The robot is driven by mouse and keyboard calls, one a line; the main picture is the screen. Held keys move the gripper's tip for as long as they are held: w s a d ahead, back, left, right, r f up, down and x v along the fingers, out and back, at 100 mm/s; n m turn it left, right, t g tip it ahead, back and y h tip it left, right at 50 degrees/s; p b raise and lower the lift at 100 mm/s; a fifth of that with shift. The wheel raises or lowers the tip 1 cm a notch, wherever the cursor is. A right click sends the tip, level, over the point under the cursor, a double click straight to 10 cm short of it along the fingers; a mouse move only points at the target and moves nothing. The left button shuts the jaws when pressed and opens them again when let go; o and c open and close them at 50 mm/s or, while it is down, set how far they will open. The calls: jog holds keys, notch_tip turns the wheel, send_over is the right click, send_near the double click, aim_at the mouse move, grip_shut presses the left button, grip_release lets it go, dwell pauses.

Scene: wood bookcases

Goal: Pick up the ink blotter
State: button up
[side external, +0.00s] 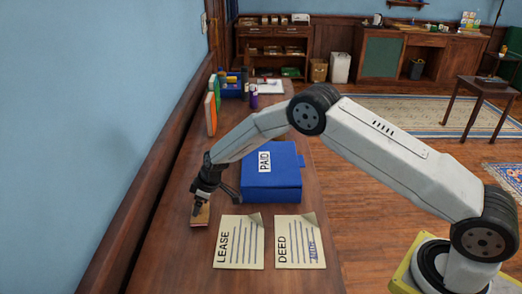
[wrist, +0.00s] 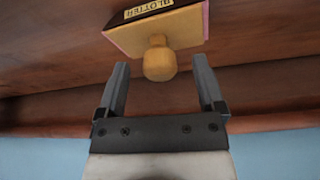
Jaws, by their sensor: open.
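The ink blotter (wrist: 158,32) is a small block with a wooden top, a pinkish edge, a dark side labelled "BLOTTER" and a round wooden knob (wrist: 159,64). In the side external view the blotter (side external: 200,217) lies on the wooden desk near the wall side, left of the LEASE paper. My gripper (side external: 197,206) is right above it, pointing down, and hides part of it there. In the wrist view my gripper (wrist: 161,88) is open, with one finger on each side of the knob's line. The knob sits just beyond the fingertips, between them, and I see no contact.
The LEASE paper (side external: 238,242) and DEED paper (side external: 298,242) lie to the right. A blue box (side external: 270,180) marked PAID stands behind them. Upright books (side external: 212,108), a purple bottle (side external: 253,97) and a blue tray (side external: 232,85) are farther back. The blue wall (side external: 85,130) is close on the left.

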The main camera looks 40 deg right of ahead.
jog(key=shift+x, duration=0.75)
grip_shut()
